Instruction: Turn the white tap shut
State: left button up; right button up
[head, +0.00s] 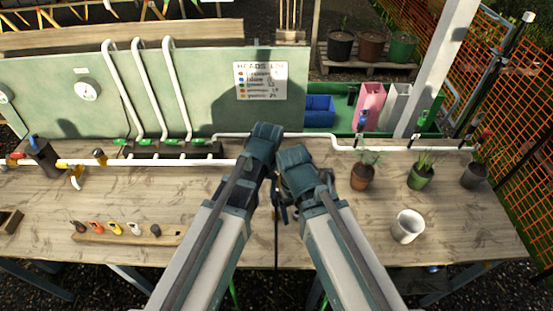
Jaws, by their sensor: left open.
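I cannot single out a white tap for certain. At the far left, a pale spout (76,178) with a yellowish body hangs from the white pipe (205,163) along the bench. Green levers (171,142) sit at the feet of three tall white bent pipes (112,85) behind it. My left gripper (282,211) is small, dark and partly hidden between my two forearms, over the middle of the bench. It is open, and I see nothing held in it. It is well to the right of the spout and levers. My right gripper is hidden by its arm.
Potted plants (362,176) and a white cup (408,226) stand on the right of the bench (470,225). A wooden strip (120,238) with several small coloured pieces lies at the left front. A second white pipe (300,135) runs across the right rear. The left-centre bench is mostly clear.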

pick_arm(q)
jog(key=w+d+r+n+p, duration=0.1)
jog(key=w+d+r+p, duration=0.1)
jog(key=w, duration=0.7)
jog(key=w+d+r+n+h+p, duration=0.1)
jog(key=w+d+r+p, duration=0.1)
jog(key=w, duration=0.8)
jog(key=shift+r+n, duration=0.3)
jog(key=shift+r, duration=0.15)
jog(key=shift+f, duration=0.1)
notch_tip(320, 180, down, 14)
jog(key=b, duration=1.3)
jog(key=shift+r, duration=0.25)
grip_shut()
